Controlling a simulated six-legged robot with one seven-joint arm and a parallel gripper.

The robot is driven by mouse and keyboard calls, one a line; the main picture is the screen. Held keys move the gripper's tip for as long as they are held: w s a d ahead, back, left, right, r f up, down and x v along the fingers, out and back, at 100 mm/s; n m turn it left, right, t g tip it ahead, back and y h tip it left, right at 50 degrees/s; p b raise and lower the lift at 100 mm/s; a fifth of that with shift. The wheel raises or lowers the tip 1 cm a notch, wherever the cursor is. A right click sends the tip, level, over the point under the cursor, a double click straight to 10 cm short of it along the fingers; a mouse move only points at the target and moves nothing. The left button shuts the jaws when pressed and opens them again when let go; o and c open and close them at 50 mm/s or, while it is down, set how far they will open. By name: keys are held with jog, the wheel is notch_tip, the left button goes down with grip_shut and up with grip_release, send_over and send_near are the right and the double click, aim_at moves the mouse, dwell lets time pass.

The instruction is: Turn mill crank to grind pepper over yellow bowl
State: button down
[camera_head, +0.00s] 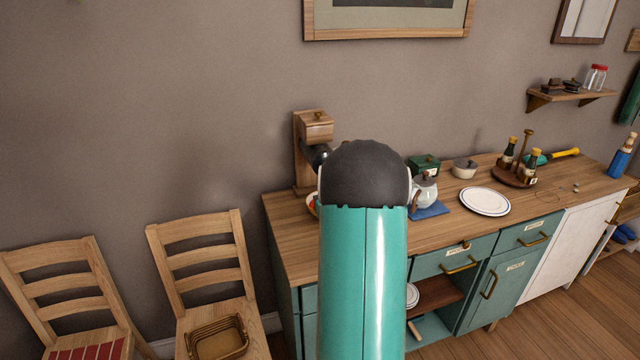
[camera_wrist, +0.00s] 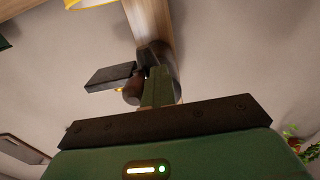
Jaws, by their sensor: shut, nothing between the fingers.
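The wooden mill (camera_head: 314,130) is fixed upright at the wall on the counter's left end. Its wooden body also shows at the top of the wrist view (camera_wrist: 148,22). In the wrist view, a dark flat bar (camera_wrist: 110,77) and a brown rounded knob (camera_wrist: 133,92), which look like the crank, are beside my gripper (camera_wrist: 158,75). My gripper is shut with nothing held; I cannot tell whether it touches the knob. A yellow-rimmed thing (camera_wrist: 92,3), likely the yellow bowl, is cut off at the top edge. In the head view my arm hides the gripper and most of the bowl area.
The wooden counter (camera_head: 450,230) holds a teapot on a blue cloth (camera_head: 430,209), a white plate (camera_head: 485,201), a green box (camera_head: 424,164) and a tray of bottles (camera_head: 515,175). Two chairs (camera_head: 200,260) stand at the left. The wall above them is clear.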

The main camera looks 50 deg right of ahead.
jog(key=shift+s+d+r, duration=0.55)
jog(key=shift+s+d, duration=0.85)
jog(key=shift+d, duration=0.9)
jog(key=shift+w+a+r, duration=0.15)
jog(key=shift+a+r, duration=0.1)
jog(key=shift+r, duration=1.25)
jog(key=shift+w+a+r, duration=0.2)
jog(key=shift+a+r, duration=0.05)
jog(key=shift+r, duration=1.3)
jog(key=shift+w+a+r, duration=0.15)
jog(key=shift+a+r, duration=0.1)
jog(key=shift+r, duration=1.25)
jog(key=shift+c, duration=2)
grip_release()
jog(key=shift+f, duration=0.1)
jog(key=shift+s, duration=0.1)
jog(key=v, duration=0.8)
